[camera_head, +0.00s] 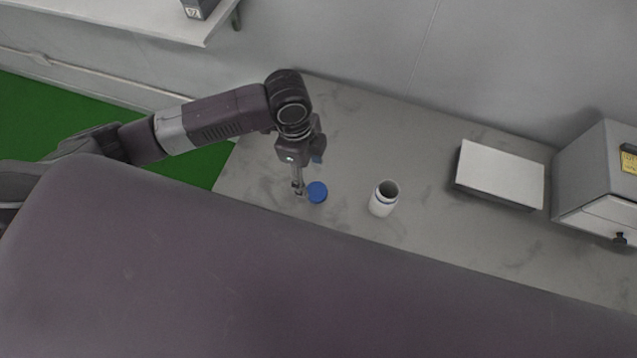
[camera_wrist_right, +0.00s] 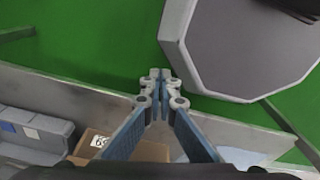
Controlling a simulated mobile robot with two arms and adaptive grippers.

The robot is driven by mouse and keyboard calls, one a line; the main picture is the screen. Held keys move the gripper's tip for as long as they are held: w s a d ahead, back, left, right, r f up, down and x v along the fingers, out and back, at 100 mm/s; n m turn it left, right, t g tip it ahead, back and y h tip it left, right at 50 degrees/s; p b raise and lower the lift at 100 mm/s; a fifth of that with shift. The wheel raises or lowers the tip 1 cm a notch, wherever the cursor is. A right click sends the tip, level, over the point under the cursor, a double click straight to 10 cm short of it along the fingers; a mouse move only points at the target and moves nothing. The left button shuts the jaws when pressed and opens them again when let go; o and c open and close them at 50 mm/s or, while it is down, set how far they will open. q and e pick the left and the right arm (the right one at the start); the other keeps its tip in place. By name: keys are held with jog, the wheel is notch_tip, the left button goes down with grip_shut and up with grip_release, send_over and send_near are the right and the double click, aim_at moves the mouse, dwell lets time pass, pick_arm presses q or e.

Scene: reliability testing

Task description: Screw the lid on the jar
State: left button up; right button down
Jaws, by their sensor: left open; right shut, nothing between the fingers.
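A blue lid (camera_head: 317,192) lies on the grey table (camera_head: 345,130) in the head view. A white open jar (camera_head: 383,199) stands upright to its right, apart from it. My left gripper (camera_head: 299,190) points down just left of the lid, close beside it; it is open, and I cannot tell whether it touches the lid. My right gripper (camera_wrist_right: 160,75) shows in the right wrist view, shut with its fingertips together and nothing between them. Neither the lid nor the jar shows in that view.
A flat white-topped box (camera_head: 500,173) and a grey cabinet (camera_head: 600,180) stand on the table's right side, by the wall. The table between the jar and the white-topped box is clear. The right wrist view shows green floor (camera_wrist_right: 90,50) and a brown box (camera_wrist_right: 145,150) below.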

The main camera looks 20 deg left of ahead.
aim_at(316, 191)
pick_arm(q)
jog(key=shift+s, duration=0.15)
jog(key=shift+d+f, duration=0.2)
jog(key=shift+f, duration=1.05)
pick_arm(e)
jog(key=shift+s+d+r, duration=0.15)
jog(key=shift+s+d, duration=0.2)
jog(key=shift+d, duration=0.05)
pick_arm(q)
jog(key=shift+f, duration=0.1)
jog(key=shift+d+f+p, duration=0.15)
jog(key=shift+f+p, duration=0.15)
jog(key=shift+p, duration=0.1)
jog(key=f, duration=0.3)
jog(key=f+p, duration=0.1)
jog(key=shift+d+f, duration=0.2)
jog(key=shift+d, duration=0.2)
pick_arm(e)
jog(key=shift+r, duration=0.65)
pick_arm(q)
jog(key=shift+c, duration=0.7)
pick_arm(e)
jog(key=shift+a, duration=0.15)
pick_arm(q)
jog(key=c, duration=0.8)
